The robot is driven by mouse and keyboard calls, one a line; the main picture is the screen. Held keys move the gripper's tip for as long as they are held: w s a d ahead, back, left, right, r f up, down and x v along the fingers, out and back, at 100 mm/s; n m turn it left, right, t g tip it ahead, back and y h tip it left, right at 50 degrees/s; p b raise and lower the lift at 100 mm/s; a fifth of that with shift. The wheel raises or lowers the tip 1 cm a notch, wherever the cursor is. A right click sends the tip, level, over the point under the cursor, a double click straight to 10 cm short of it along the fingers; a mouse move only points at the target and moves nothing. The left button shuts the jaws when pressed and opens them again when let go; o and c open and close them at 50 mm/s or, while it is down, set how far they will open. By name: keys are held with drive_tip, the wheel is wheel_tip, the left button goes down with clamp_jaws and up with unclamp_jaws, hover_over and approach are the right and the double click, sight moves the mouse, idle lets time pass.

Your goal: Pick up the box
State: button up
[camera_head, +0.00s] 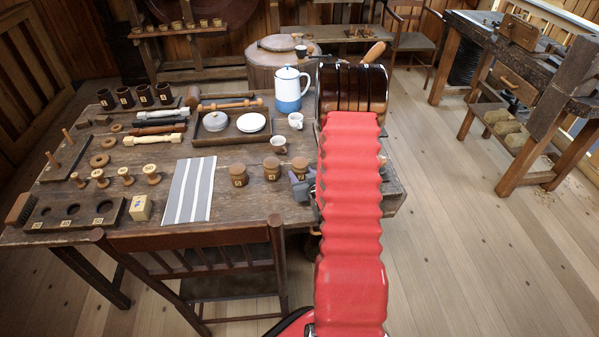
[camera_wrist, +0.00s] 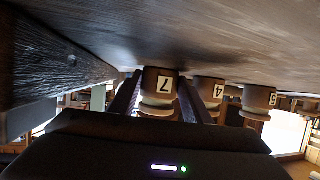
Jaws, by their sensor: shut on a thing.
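Several round, lidded wooden boxes with pale number labels stand in a row near the table's front edge. The right one (camera_head: 300,166) is at my gripper (camera_head: 302,186), with the middle one (camera_head: 271,169) and left one (camera_head: 239,175) beside it. In the wrist view, which appears upside down, my gripper (camera_wrist: 163,103) is shut on the nearest box (camera_wrist: 159,84), between its two dark fingers. The other two boxes, middle (camera_wrist: 208,91) and far (camera_wrist: 258,100), stand apart beyond it. I cannot tell whether the held box is clear of the tabletop.
A striped cloth (camera_head: 188,190) lies left of the boxes. A brown cup (camera_head: 278,145), a white mug (camera_head: 296,121) and a blue-and-white pot (camera_head: 289,90) stand behind. A small pale block (camera_head: 141,208) sits farther left. A chair (camera_head: 200,240) stands against the front edge.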

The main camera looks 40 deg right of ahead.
drive_tip(key=shift+r, duration=5)
drive_tip(key=shift+f, duration=0.1)
drive_tip(key=w+a+r+n+y, duration=0.1)
drive_tip(key=w+a+r, duration=0.2)
drive_tip(key=a, duration=0.9)
drive_tip(key=w+a+r+n+y, duration=0.2)
drive_tip(key=w+a+r, duration=0.1)
drive_tip(key=a, duration=0.9)
drive_tip(key=w+a+r+n+t+y, duration=0.1)
drive_tip(key=w+a+r+y, duration=0.1)
drive_tip(key=a, duration=1)
wheel_tip(320, 180, up, 2)
drive_tip(key=shift+w+a+r+n, duration=0.15)
drive_tip(key=shift+w+a+n, duration=0.15)
drive_tip(key=shift+w, duration=0.15)
